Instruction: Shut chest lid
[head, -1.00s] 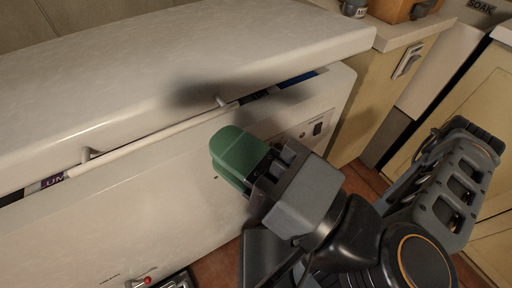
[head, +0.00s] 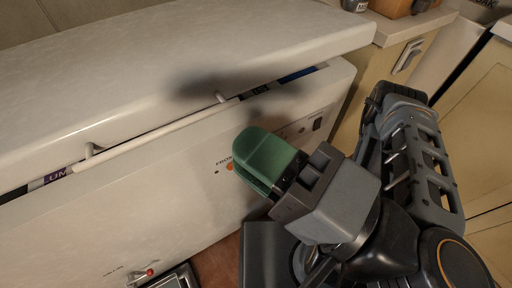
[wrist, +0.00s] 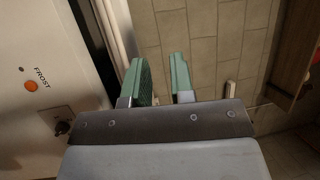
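The white chest freezer's lid (head: 180,62) is ajar, with a narrow dark gap along its front edge. A white bar handle (head: 150,134) runs along that edge on two short posts. The chest body (head: 170,195) shows below, and its front panel (wrist: 35,70) fills the left of the wrist view. My gripper (head: 250,162) has green fingers and is in front of the chest, below the handle and apart from it. In the wrist view my gripper (wrist: 158,78) has its two fingers apart with nothing between them.
Packages with printed labels (head: 56,175) show in the gap. An orange light (wrist: 31,87) marked FROST and a knob are on the chest front. A counter (head: 412,25) with cabinets stands at the right.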

